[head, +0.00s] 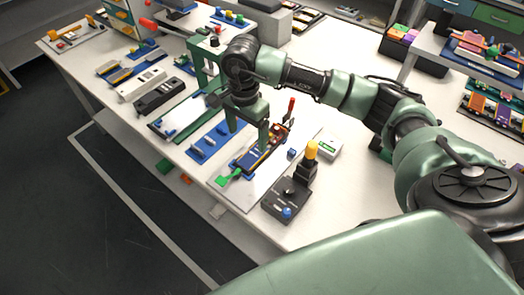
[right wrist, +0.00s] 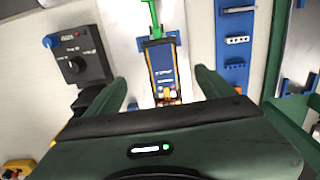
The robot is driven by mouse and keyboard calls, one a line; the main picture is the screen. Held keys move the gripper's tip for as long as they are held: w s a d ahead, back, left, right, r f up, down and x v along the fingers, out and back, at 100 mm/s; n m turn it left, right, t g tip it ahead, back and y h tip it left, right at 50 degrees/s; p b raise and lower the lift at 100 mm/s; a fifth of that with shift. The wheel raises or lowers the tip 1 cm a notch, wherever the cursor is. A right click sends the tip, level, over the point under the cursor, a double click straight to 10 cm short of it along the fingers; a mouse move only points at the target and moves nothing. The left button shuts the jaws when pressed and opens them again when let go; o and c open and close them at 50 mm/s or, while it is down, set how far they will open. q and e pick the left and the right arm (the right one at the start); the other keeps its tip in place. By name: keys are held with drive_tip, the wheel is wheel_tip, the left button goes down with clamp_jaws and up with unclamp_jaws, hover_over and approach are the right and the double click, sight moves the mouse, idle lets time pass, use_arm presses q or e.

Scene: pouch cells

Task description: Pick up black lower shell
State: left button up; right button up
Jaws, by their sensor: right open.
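A long black part (head: 160,97), which looks like the black lower shell, lies on the white table beside a similar white part (head: 140,84). My right gripper (head: 249,137) points down, apart from that black part and to its right. It is open and stands over a blue fixture holding a dark device with yellow edges (head: 250,158). In the right wrist view the open fingers (right wrist: 162,88) stand on either side of this device (right wrist: 163,68), with nothing visibly gripped. My left gripper is not in view.
A black control box (head: 287,200) with a yellow-topped joystick stands near the front edge. A green frame (head: 203,65) stands behind. Shelves with parts (head: 484,58) stand at right.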

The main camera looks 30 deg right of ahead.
sight(250, 158)
drive_tip(key=f+b, duration=0.1)
drive_tip(key=f, duration=0.2)
drive_tip(key=shift+w+d+b, duration=0.15)
drive_tip(key=shift+w+b, duration=0.15)
drive_tip(key=shift+b, duration=0.1)
drive_tip(key=shift+s+f, duration=0.1)
drive_tip(key=shift+f, duration=0.55)
wheel_tip(250, 158, down, 6)
drive_tip(key=shift+d+r+p, duration=0.15)
drive_tip(key=shift+r+p, duration=0.1)
drive_tip(key=shift+p, duration=0.9)
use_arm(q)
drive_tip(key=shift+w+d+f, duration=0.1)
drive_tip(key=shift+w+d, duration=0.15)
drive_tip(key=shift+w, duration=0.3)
use_arm(e)
drive_tip(key=shift+f, duration=0.55)
drive_tip(key=c, duration=1.5)
